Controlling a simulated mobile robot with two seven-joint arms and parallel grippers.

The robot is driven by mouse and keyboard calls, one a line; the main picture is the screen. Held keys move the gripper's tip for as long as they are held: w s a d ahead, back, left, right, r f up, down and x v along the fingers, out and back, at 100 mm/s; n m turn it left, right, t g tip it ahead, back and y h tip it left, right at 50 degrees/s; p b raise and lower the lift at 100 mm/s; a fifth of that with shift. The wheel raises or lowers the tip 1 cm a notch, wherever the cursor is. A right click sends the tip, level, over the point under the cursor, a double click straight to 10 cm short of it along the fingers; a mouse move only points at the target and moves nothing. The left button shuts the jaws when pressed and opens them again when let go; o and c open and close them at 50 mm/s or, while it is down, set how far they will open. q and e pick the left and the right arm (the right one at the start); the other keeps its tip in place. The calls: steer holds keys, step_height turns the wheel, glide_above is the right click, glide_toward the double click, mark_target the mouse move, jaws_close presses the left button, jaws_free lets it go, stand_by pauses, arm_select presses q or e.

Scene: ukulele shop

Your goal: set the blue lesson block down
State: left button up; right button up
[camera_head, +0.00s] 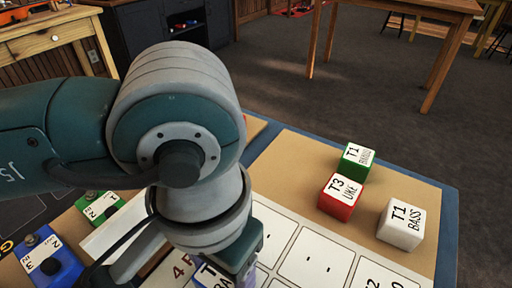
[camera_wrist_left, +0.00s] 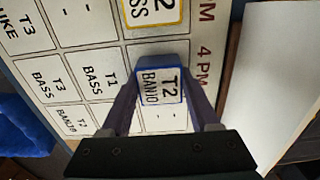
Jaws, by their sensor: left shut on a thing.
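My left gripper (camera_wrist_left: 160,115) is shut on the blue lesson block (camera_wrist_left: 160,85), whose white top reads T2 BANJO. In the wrist view the block is between the two fingers, over the printed grid of the schedule board (camera_wrist_left: 85,20), near the 4 PM label. I cannot tell whether it touches the board. In the head view the arm hides most of this; part of the block (camera_head: 207,277) shows at the bottom edge beside the gripper (camera_head: 238,258). The board's grid (camera_head: 315,258) also shows there. My right gripper is not in view.
A green T1 BANJO block (camera_head: 356,162), a red T3 UKE block (camera_head: 341,196) and a white T1 BASS block (camera_head: 400,224) stand on the board's tan margin. Green (camera_head: 100,207) and blue (camera_head: 50,262) pieces with dark knobs are at left. A yellow-edged T2 BASS label (camera_wrist_left: 150,12) is nearby.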

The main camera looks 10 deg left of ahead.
arm_select(q)
steer(key=shift+f, duration=0.25)
steer(key=o, duration=1.4)
steer(key=shift+r, duration=0.1)
step_height(320, 180, up, 12)
steer(key=shift+r+p, duration=0.2)
steer(key=shift+p, duration=0.15)
